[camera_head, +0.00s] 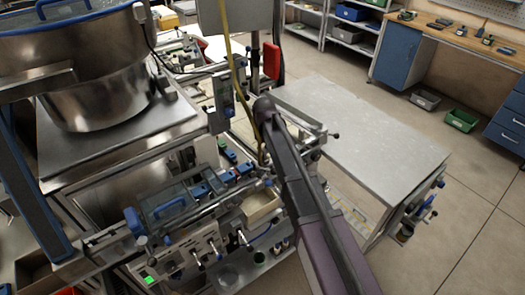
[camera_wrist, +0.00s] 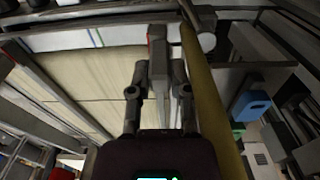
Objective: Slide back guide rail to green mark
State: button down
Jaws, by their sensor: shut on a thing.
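In the wrist view my gripper (camera_wrist: 158,88) is shut on an upright grey metal block (camera_wrist: 158,62), with one finger on each side. The block reaches up to a horizontal bar at the top of the view; whether it is part of the back guide rail I cannot tell. A small red patch shows at the block's upper left. A white strip (camera_wrist: 80,39) to the left carries a thin green line (camera_wrist: 97,37) and a blue one. Whether the green line is the green mark is unclear. In the head view my own arm hides the gripper.
A yellow hose (camera_wrist: 205,100) runs close along the gripper's right side. In the head view a large metal bowl (camera_head: 100,85) stands at left, above a crowded bench. A pale flat table (camera_head: 360,130) at right is clear. Blue-handled parts (camera_wrist: 252,105) lie right of the hose.

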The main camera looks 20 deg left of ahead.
jog(key=w+d, duration=0.2)
jog(key=w, duration=0.1)
jog(key=w+d, duration=0.1)
jog(key=w, duration=0.1)
jog(key=shift+s, duration=0.1)
jog(key=c, duration=0.6)
grip_release()
jog(key=shift+o, duration=0.2)
